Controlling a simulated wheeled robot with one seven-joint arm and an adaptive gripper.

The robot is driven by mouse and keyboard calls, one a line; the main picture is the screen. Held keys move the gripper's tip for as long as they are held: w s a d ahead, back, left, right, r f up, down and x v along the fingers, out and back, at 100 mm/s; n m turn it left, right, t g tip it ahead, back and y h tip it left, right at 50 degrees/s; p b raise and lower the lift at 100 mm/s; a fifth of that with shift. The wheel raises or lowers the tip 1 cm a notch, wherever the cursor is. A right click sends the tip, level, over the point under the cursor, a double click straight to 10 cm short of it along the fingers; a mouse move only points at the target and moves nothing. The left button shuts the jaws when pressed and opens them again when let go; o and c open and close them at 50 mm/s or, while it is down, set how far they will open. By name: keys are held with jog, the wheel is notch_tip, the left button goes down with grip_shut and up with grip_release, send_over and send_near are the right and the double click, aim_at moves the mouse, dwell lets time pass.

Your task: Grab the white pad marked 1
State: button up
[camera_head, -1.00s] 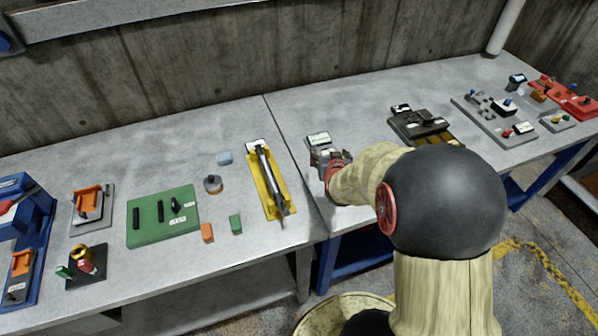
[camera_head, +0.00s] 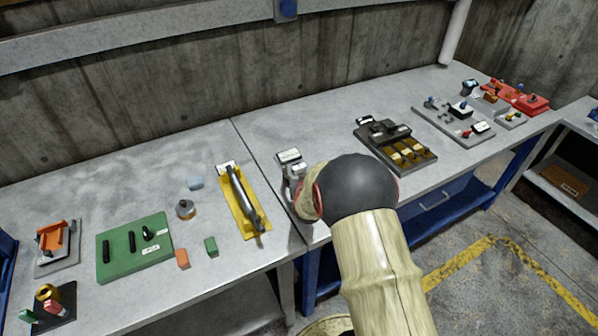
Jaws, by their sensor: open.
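A small white-topped pad (camera_head: 289,155) lies on the table just right of the seam between the two tabletops. It has dark markings, too small for me to read a 1. My gripper (camera_head: 291,174) is at the near side of this pad, pointing away from me and partly hidden behind my own arm. It is open, and I see nothing held in it. I cannot tell whether its fingers touch the pad.
A yellow tray (camera_head: 232,208) with a grey rod stands left of my gripper. A black fixture (camera_head: 375,133) with yellow slots stands to the right. Further left is a green board (camera_head: 120,262) with small blocks beside it. Bare tabletop lies behind the pad.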

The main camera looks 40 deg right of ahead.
aim_at(299, 168)
jog(key=x, duration=0.3)
jog(key=shift+w+d+f+b, duration=0.2)
jog(key=shift+w+b, duration=0.05)
jog(key=shift+b, duration=0.15)
jog(key=shift+c, duration=1)
jog(key=c, duration=1.1)
jog(key=shift+c, duration=0.2)
jog(key=shift+r, duration=0.15)
